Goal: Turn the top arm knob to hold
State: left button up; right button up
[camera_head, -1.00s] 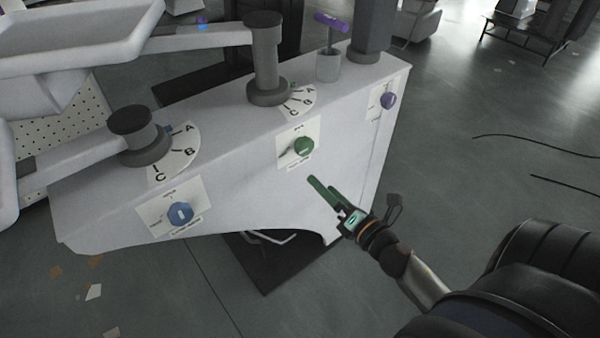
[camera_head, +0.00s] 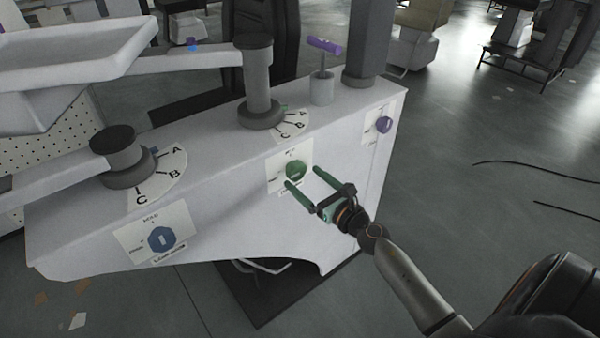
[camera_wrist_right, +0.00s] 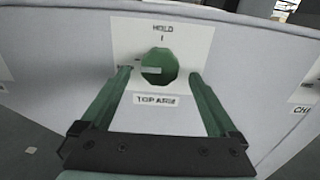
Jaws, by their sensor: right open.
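The top arm knob (camera_head: 297,170) is green and sits on a white label plate on the front of the grey column housing. In the right wrist view the knob (camera_wrist_right: 159,67) shows above the words TOP ARM, with HOLD and a tick above it. A pale mark on the knob points left, not up at HOLD. My right gripper (camera_head: 302,178) is open, with green fingers, just in front of the knob. In the right wrist view its fingertips (camera_wrist_right: 160,76) stand left and right of the knob's lower part; I cannot tell whether they touch it. My left gripper is not in view.
A blue knob (camera_head: 161,239) is at the lower left of the housing (camera_head: 225,215) and a purple knob (camera_head: 384,124) at its right end. Two posts with A-B-C dials and a purple T-handle (camera_head: 324,46) stand on top. Floor to the right is mostly clear.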

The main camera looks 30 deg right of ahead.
aim_at(299, 174)
jog(key=shift+w+a, duration=0.15)
jog(key=shift+w, duration=1.35)
jog(key=c, duration=1.3)
